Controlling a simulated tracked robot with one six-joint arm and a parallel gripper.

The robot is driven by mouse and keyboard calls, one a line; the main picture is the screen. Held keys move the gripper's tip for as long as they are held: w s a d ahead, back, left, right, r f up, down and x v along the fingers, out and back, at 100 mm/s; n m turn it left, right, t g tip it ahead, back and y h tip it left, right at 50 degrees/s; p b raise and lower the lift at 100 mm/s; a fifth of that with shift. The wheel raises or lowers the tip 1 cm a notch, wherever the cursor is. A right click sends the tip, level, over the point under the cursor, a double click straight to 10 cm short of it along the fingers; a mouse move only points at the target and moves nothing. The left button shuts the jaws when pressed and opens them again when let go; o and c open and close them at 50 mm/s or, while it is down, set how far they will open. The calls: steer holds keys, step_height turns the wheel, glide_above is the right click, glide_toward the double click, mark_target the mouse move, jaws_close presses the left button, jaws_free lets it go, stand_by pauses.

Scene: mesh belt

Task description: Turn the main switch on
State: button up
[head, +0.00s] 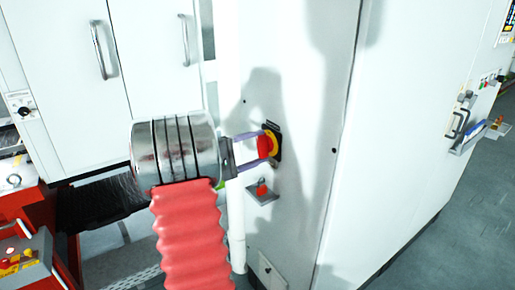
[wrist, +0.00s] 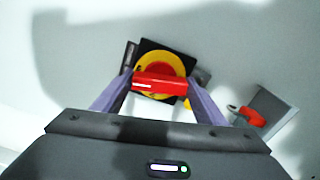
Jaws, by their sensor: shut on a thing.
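The main switch is a red handle (head: 265,146) on a yellow disc with a black square plate, fixed to a white cabinet wall. In the wrist view the red handle (wrist: 160,83) lies nearly level across the yellow disc (wrist: 161,60). My gripper (head: 271,147) reaches the switch from the left in the head view. Its two purple-grey fingers are shut on the red handle, one at each end, and they also show in the wrist view (wrist: 159,88). The handle's ends are partly hidden by the fingertips.
A smaller red knob (head: 262,189) on a grey plate sits just below the switch. White cabinet doors with handles (head: 98,50) stand at the left, above red equipment (head: 32,213). A blue-and-white handle fitting (head: 466,136) juts out at the right. Grey floor (head: 455,225) is open at the lower right.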

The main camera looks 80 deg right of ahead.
steer(key=shift+s+a+f+m, duration=0.1)
steer(key=shift+f+m, duration=0.05)
steer(key=shift+m, duration=0.5)
steer(key=shift+a+f+m, duration=0.1)
steer(key=shift+f+m, duration=0.05)
steer(key=shift+m, duration=0.5)
steer(key=o, duration=1.1)
steer(key=shift+d+r, duration=0.1)
steer(key=shift+r, duration=0.05)
steer(key=shift+c, duration=0.2)
steer(key=v, duration=1.4)
steer(key=shift+d, duration=0.15)
